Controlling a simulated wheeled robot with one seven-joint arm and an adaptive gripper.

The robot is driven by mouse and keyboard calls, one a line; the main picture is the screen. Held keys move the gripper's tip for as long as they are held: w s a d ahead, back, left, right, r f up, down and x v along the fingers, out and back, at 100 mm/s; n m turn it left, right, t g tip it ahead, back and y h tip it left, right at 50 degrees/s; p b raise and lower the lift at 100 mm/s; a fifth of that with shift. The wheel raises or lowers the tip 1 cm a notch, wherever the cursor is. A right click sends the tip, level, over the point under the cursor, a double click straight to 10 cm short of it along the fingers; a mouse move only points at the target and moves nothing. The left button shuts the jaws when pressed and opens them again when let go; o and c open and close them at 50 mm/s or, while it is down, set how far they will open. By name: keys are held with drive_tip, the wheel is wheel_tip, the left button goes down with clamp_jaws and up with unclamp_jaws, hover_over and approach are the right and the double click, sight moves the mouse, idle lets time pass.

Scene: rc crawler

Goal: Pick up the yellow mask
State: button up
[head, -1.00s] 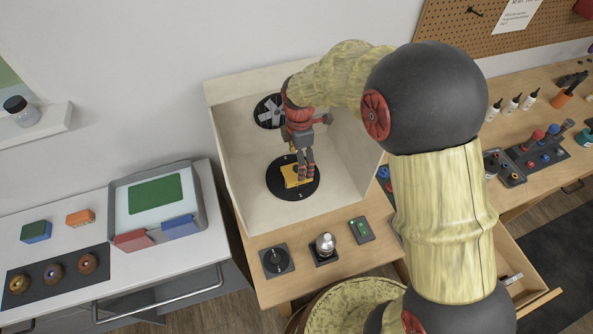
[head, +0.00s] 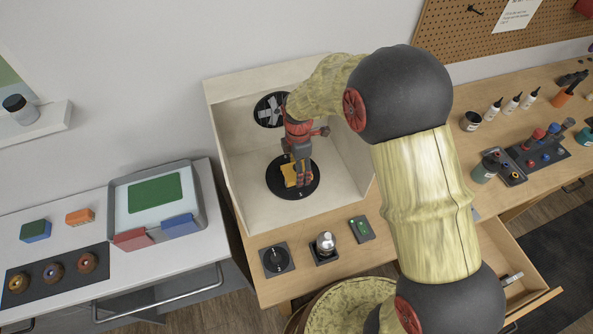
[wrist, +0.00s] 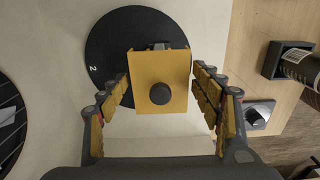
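The yellow mask is a flat yellow plate (wrist: 143,66) with a dark round knob (wrist: 160,93) at its middle. It is over a black disc (wrist: 105,42) marked "2". In the head view the yellow mask (head: 289,180) shows partly behind my gripper, on the black disc (head: 278,188) inside the pale open box. My gripper (wrist: 161,84) is open, with one finger on each side of the plate in the wrist view. Whether the fingers touch it I cannot tell. In the head view my gripper (head: 303,172) points down over the disc.
The box's pale walls (head: 235,145) stand close around my gripper. A second black disc (head: 264,112) with a grey cross shape is at the back.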

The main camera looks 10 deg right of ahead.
drive_tip(key=c, duration=0.6)
drive_tip(key=shift+c, duration=0.6)
